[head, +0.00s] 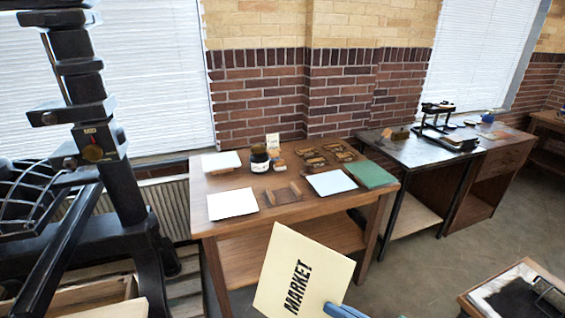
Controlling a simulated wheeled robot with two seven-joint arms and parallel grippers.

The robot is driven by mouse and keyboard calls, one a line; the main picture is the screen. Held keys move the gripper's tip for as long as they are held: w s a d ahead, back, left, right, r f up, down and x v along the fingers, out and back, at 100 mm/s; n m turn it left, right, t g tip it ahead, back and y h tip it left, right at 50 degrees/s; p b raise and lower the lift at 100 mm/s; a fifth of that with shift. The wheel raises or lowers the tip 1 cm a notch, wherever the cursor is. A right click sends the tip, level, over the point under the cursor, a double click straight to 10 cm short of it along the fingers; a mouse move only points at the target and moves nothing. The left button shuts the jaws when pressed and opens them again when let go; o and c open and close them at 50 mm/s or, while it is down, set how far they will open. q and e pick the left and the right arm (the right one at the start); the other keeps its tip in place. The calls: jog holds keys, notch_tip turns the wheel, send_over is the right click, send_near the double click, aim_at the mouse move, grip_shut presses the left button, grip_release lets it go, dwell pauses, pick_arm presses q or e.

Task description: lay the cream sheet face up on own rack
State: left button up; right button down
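The cream sheet (290,272) is in the bottom middle of the head view, tilted, with the black word MARKET facing me. My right gripper (342,310) shows only as a blue-grey tip at the sheet's lower right corner. It appears shut on that corner, holding the sheet up in front of the wooden table; most of it is cut off by the bottom edge. My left gripper is not in view. No rack can be clearly made out.
The wooden table (245,181) holds white sheets (232,204), a dark jar (259,160), wooden blocks and a green board (370,173). A tall black iron press (115,180) stands at left. A dark-topped bench (410,150) is at right; a black-filled tray (515,300) is bottom right.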

jog(key=m, duration=1.3)
